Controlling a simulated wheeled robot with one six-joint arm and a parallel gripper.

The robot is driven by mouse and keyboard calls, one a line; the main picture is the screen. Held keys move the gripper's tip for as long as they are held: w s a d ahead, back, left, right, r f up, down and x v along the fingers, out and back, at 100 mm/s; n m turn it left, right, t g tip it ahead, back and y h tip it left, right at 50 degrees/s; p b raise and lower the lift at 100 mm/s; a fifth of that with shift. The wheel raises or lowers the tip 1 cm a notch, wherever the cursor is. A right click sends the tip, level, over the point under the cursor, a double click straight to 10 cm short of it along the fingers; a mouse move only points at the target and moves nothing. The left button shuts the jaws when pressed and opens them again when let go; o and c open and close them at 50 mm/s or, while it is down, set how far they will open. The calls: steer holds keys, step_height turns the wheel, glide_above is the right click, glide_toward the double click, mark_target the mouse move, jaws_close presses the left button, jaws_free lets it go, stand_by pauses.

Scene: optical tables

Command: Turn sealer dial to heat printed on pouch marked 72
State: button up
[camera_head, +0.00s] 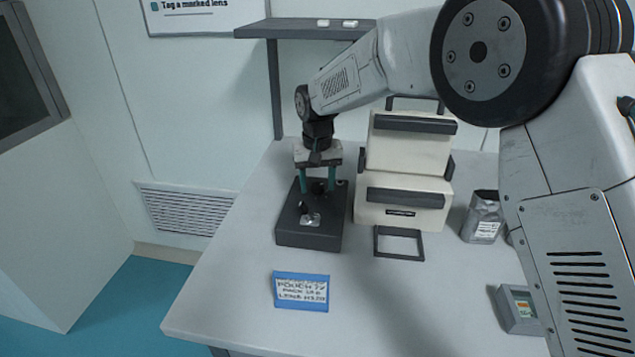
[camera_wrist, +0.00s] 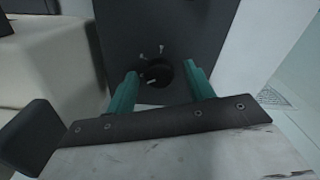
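A dark control box (camera_head: 296,236) with a round black dial stands on the table beside a cream sealer-like machine (camera_head: 408,158). In the wrist view the dial (camera_wrist: 157,74) has small white marks around it. My gripper (camera_head: 318,183) points down over the rear of the box. In the wrist view, my gripper's (camera_wrist: 160,80) teal fingers are apart on either side of the dial, with small gaps visible; contact is unclear. A silver pouch (camera_head: 483,218) with a white label stands right of the machine; its print is too small to read.
A blue-edged card (camera_head: 301,291), its top line seemingly "POUCH 72", lies at the front. A grey device (camera_head: 520,310) with a coloured screen sits at right. The front middle of the table (camera_head: 400,310) is clear.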

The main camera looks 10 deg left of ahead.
mark_target(317, 185)
step_height(317, 185, up, 8)
steer(key=shift+f, duration=0.1)
stand_by(0.5)
